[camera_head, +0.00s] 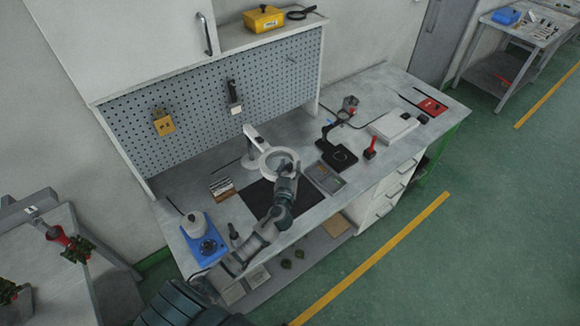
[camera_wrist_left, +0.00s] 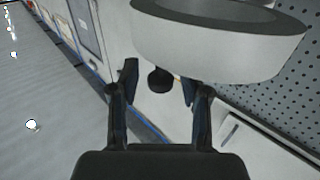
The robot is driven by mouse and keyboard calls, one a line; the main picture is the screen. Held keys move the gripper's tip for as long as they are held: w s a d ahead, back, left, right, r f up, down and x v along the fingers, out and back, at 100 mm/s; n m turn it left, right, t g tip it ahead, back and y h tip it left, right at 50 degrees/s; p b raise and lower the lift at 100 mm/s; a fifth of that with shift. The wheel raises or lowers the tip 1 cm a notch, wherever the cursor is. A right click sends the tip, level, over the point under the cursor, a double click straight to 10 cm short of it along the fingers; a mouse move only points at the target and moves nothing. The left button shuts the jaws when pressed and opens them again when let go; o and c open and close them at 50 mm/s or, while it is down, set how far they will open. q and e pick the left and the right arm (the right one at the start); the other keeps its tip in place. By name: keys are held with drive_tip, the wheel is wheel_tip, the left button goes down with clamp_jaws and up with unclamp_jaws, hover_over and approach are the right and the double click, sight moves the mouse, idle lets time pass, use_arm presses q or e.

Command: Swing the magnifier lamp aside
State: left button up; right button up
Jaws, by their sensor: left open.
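The magnifier lamp (camera_head: 264,163) has a white ring head on a white arm and stands on the workbench over a dark mat. My left gripper (camera_head: 289,169) is at the right front edge of the ring head. In the left wrist view, the white ring head (camera_wrist_left: 220,42) fills the top. A dark round knob (camera_wrist_left: 160,79) appears between the spread fingers of my left gripper (camera_wrist_left: 159,84). The fingers do not visibly close on it, and I cannot tell whether they touch it. My right gripper is not in view.
On the workbench (camera_head: 180,178), a blue device (camera_head: 205,240) stands front left. A grey tray (camera_head: 324,179), a black stand (camera_head: 337,154) and a red-handled item (camera_head: 370,149) lie right of the lamp. A pegboard (camera_head: 200,110) closes off the back.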

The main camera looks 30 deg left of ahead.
use_arm(q)
clamp_jaws()
drive_tip(key=shift+s+a, duration=0.1)
drive_tip(key=shift+s, duration=0.05)
